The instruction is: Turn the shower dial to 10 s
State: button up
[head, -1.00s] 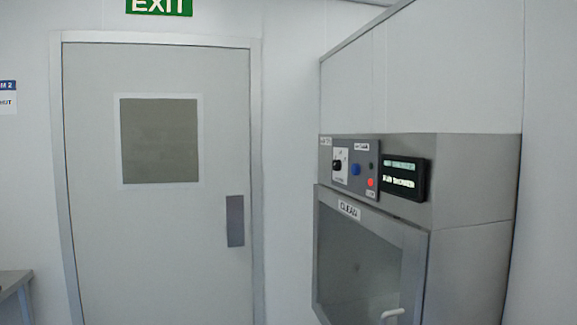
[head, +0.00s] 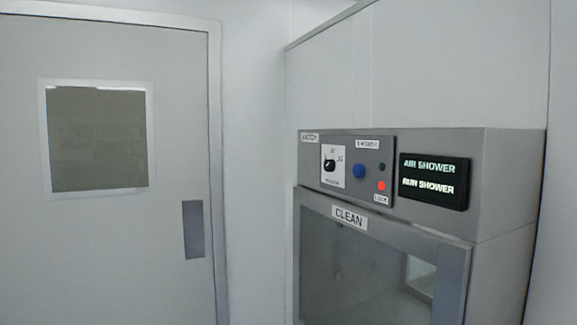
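The shower dial (head: 330,165) is a small black knob on a white scale plate, on the left part of the grey control panel (head: 312,180) above the hatch. The marks on the plate are too small to read for sure, so I cannot tell its setting. A blue button (head: 359,171) sits to its right under a "SHOWER" label, and a red light (head: 381,185) sits further right above a small label. A black display (head: 433,181) reads "AIR SHOWER" and "RUN SHOWER". My gripper is not in view.
The hatch door (head: 340,250) below the panel is labelled "CLEAN" and has a glass pane. A grey door (head: 110,240) with a window stands at the left. The hatch unit sticks out from the wall; no loose objects show in front of it.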

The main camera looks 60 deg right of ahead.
aim_at(329, 165)
jog(key=z, duration=0.05)
jog(key=i, duration=0.9)
jog(key=z, duration=0.2)
